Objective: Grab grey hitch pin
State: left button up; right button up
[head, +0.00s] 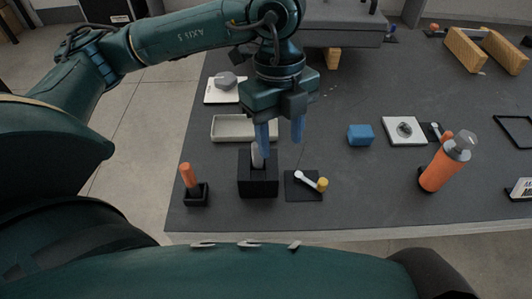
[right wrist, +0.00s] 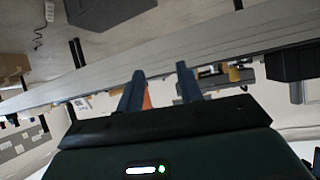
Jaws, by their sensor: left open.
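A grey upright piece, which looks like the grey hitch pin (head: 257,160), stands in a black block holder (head: 258,187) near the table's front edge. My left gripper (head: 281,148) is open above the holder, blue fingers pointing down. Its left finger overlaps the grey piece in the head view; whether they touch I cannot tell. The right finger is to the right of it, with nothing seen between the fingers. My right gripper (right wrist: 160,68) shows in the right wrist view with its blue fingers apart and nothing held. The grey piece cannot be made out there.
An orange-handled item (head: 188,177) stands left of the holder. A small lever with a yellow knob (head: 322,184) lies to its right. A shallow tray (head: 228,128) is behind. A blue block (head: 360,135) and orange bottle (head: 441,170) stand to the right on the dark table (head: 340,95).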

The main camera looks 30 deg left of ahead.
pick_arm(q)
jog(key=w+a+r+n+t+y, duration=0.2)
jog(key=w+a+n+y, duration=0.1)
jog(key=a, duration=0.3)
send_over(257, 146)
notch_tip(257, 146, down, 7)
jog(key=shift+d+r, duration=0.1)
jog(key=shift+d, duration=0.05)
jog(key=shift+w+a+f+p, duration=0.15)
jog(key=shift+f+p, duration=0.2)
jog(key=shift+f, duration=1.15)
jog(key=shift+w+a+f+p, duration=0.15)
jog(key=shift+f+p, duration=0.15)
jog(key=shift+f, duration=1.15)
grip_shut()
